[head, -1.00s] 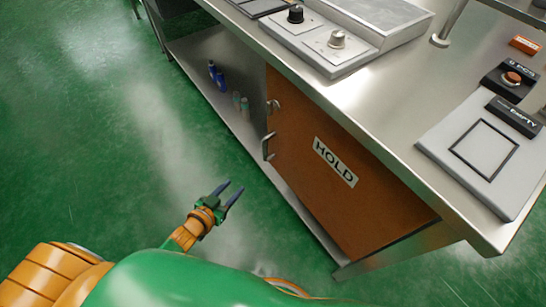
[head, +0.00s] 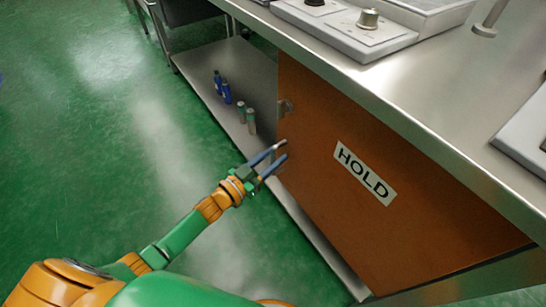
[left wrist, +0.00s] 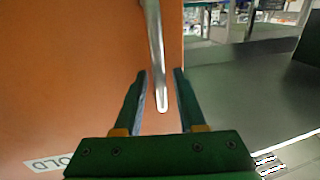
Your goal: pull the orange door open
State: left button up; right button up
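The orange door (head: 390,150) with a "HOLD" label (head: 364,173) is closed under the steel counter. Its metal bar handle (head: 281,145) is near the door's left edge, partly hidden by my left gripper (head: 278,158) in the head view. In the left wrist view the handle (left wrist: 155,60) runs down between the two open fingers of the left gripper (left wrist: 160,88). The fingers stand apart on either side of its lower end, with a gap showing on both sides. The door (left wrist: 70,70) fills the left of that view. My right gripper is not in view.
A lower steel shelf (head: 215,80) left of the door holds blue bottles (head: 222,88) and grey-green bottles (head: 246,117). The steel counter (head: 450,90) overhangs the door, with a knob panel (head: 355,30) on top. Green floor (head: 100,130) is clear at left.

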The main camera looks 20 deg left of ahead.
pick_arm(q)
grip_shut()
dwell(1.2)
